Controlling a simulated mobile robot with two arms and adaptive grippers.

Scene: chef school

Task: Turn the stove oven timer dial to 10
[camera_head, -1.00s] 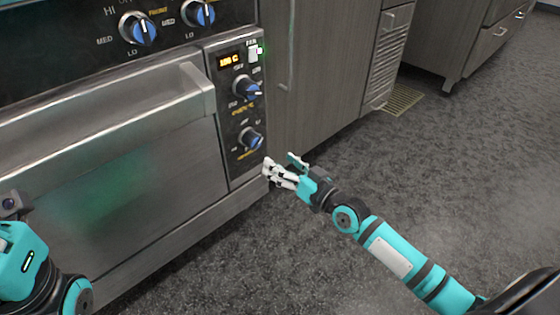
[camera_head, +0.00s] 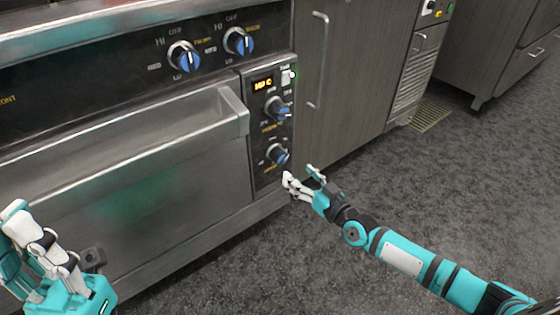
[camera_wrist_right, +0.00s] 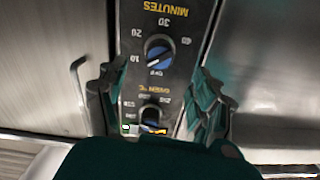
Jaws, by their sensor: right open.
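The oven timer dial (camera_head: 277,155) is the lower blue-handled knob on the narrow dark panel at the oven's right.
The oven temperature dial (camera_head: 278,108) and a lit display (camera_head: 262,85) sit above the timer. Two stove knobs (camera_head: 184,56) are higher up. The oven door handle (camera_head: 150,150) juts out left of the panel. Floor (camera_head: 380,180) at the right is clear.

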